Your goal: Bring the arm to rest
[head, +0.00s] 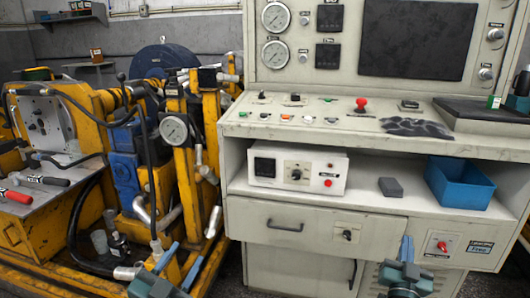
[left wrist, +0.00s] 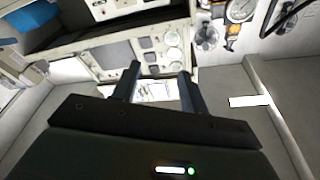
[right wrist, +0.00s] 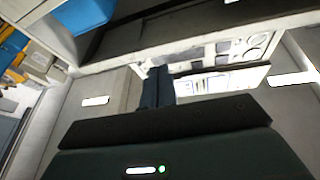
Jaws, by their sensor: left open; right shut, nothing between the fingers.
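My left gripper (head: 181,262) is low at the bottom of the head view, in front of the yellow machine. Its two blue fingers are apart with nothing between them. The left wrist view also shows the left gripper (left wrist: 159,85) open and empty. My right gripper (head: 406,246) is at the lower right of the head view, in front of the console's drawer area, with its fingers pointing up in the picture. In the right wrist view the right gripper (right wrist: 158,86) has its fingers together, with nothing held.
A yellow hydraulic machine (head: 160,190) with hoses stands at left. The pale console (head: 300,220) fills the right. Its shelf holds a white control box (head: 298,171), a grey block (head: 390,187) and a blue bin (head: 459,183).

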